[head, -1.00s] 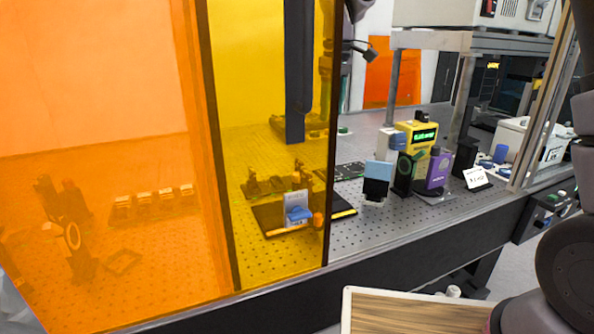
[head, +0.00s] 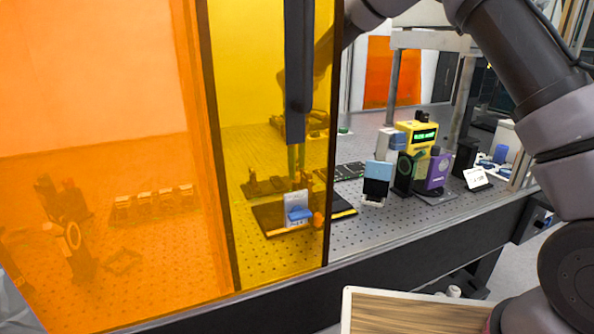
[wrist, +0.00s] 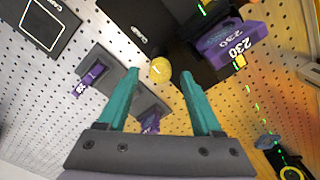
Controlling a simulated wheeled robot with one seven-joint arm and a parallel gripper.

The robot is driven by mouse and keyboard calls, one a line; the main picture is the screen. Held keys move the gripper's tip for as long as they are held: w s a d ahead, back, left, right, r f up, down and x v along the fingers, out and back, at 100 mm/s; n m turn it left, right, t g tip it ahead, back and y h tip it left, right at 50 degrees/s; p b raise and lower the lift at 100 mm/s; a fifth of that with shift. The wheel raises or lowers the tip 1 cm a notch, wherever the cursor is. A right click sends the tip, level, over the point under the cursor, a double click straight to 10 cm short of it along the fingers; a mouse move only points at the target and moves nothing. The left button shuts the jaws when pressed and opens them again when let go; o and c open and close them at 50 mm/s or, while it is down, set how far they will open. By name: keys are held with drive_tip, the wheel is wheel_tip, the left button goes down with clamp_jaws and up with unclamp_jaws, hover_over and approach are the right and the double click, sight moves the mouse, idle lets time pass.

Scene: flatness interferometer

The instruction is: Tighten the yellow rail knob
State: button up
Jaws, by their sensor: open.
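The yellow rail knob (wrist: 160,70) is a round yellow disc at the edge of a black plate in the wrist view. My gripper (wrist: 160,73) has two teal fingers, spread apart. The knob shows between the fingertips, with a gap on both sides; I cannot tell how far beyond them it lies. In the head view my arm reaches behind the tinted panel. I cannot pick out the knob for certain in the head view.
A purple block marked 230 (wrist: 235,45) stands right of the knob. Purple-topped mounts (wrist: 88,80) stand left and below. Several devices, including a yellow one (head: 422,135), stand to the right.

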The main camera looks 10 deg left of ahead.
drive_tip(key=shift+f, duration=0.65)
clamp_jaws()
